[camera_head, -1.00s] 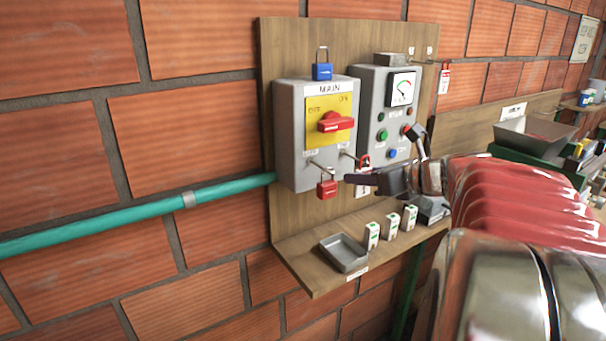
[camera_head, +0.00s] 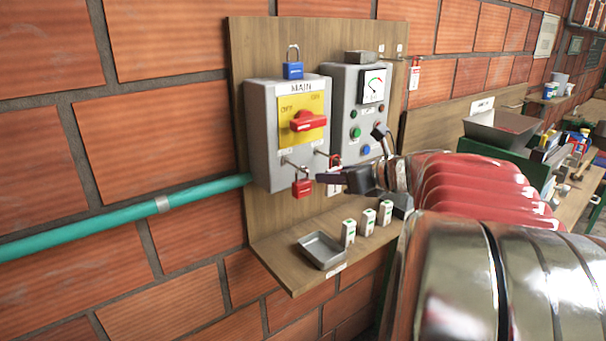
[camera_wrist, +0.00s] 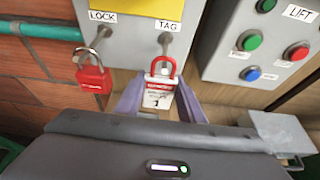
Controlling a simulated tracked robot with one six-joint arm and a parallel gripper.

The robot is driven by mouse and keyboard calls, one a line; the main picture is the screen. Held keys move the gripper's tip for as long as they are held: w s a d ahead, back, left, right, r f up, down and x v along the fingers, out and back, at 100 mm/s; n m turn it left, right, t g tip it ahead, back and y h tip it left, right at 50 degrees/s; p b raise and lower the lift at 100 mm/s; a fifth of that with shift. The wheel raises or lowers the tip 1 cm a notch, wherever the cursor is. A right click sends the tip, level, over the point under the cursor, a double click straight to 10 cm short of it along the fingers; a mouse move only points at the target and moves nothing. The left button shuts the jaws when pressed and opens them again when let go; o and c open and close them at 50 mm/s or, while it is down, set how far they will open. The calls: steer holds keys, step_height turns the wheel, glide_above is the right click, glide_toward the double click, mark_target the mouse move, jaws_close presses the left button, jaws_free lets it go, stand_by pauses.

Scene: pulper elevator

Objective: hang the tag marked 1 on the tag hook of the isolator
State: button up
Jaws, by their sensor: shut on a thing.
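The isolator (camera_head: 262,130) is a grey box marked MAIN with a red handle on a yellow plate. Its tag hook (camera_head: 325,155) is a thin rod on the lower right front; in the wrist view the tag hook (camera_wrist: 166,46) sits under a TAG label. My gripper (camera_wrist: 160,103) is shut on the white and red tag marked 1 (camera_wrist: 157,97), with a finger at each side. The tag's red loop overlaps the rod's end; I cannot tell whether it is around it. In the head view my gripper (camera_head: 335,179) partly covers the tag (camera_head: 334,189).
A red padlock (camera_head: 302,189) hangs on the lock hook left of the tag hook. A blue padlock (camera_head: 293,70) is atop the isolator. A control box (camera_head: 345,100) stands close right. Below, a shelf holds a grey tray (camera_head: 322,252) and several small white blocks (camera_head: 367,223).

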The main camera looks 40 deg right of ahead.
steer(key=o, duration=1.1)
steer(key=v, duration=1.3)
steer(key=shift+s, duration=0.35)
steer(key=shift+a, duration=0.1)
